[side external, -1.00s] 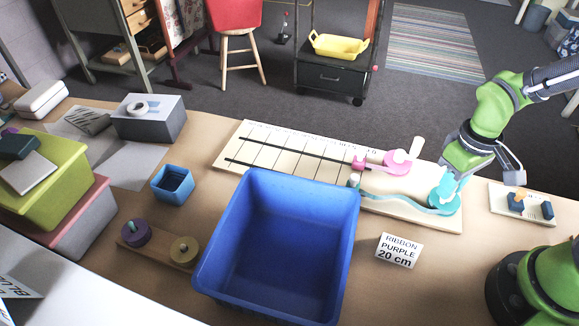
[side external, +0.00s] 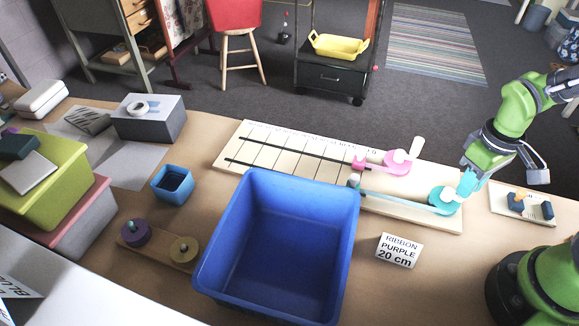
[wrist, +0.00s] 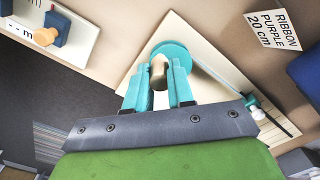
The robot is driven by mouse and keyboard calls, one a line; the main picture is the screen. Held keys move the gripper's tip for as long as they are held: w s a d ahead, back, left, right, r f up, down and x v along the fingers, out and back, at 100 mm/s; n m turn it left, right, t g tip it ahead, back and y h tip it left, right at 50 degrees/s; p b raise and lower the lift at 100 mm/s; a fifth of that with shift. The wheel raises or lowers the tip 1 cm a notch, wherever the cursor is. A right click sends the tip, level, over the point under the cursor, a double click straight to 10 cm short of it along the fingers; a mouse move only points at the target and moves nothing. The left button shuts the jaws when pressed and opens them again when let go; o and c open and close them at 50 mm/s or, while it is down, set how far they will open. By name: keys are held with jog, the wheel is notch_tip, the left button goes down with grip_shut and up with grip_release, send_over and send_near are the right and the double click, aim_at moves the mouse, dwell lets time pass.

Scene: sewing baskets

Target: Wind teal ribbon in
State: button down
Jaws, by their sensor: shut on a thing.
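The teal reel (side external: 445,200) sits on the right end of the cream board (side external: 400,212); it also shows in the wrist view (wrist: 188,57). Teal ribbon (side external: 400,199) runs nearly straight left from the reel to a small teal clip (side external: 354,182) behind the blue bin's rim. My gripper (side external: 467,186) is at the reel's right side. In the wrist view, my gripper's teal fingers (wrist: 159,78) are shut on the reel's pale crank knob (wrist: 158,70). The fingers hide the knob in the side view.
A pink reel (side external: 397,163) with a pale handle (side external: 415,147) sits behind on the board. The big blue bin (side external: 352,235) covers part of the board's front. A purple ribbon card (side external: 399,250) stands in front.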

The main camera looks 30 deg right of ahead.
jog(key=shift+w+d, duration=0.15)
jog(key=shift+d, duration=0.1)
jog(key=c, duration=1)
grip_release()
jog(key=shift+r, duration=3.5)
jog(key=shift+w+m, duration=0.15)
jog(key=shift+m, duration=0.15)
jog(key=a+r+m+t, duration=0.1)
jog(key=r+t, duration=0.1)
jog(key=r, duration=0.1)
jog(key=a+r+m+t+y, duration=0.1)
jog(key=a+r+t, duration=0.1)
jog(key=r, duration=0.1)
jog(key=w+a+r+m+t+y, duration=0.1)
jog(key=r+t, duration=0.2)
jog(key=shift+a+r+m, duration=0.35)
jog(key=shift+a+m, duration=0.05)
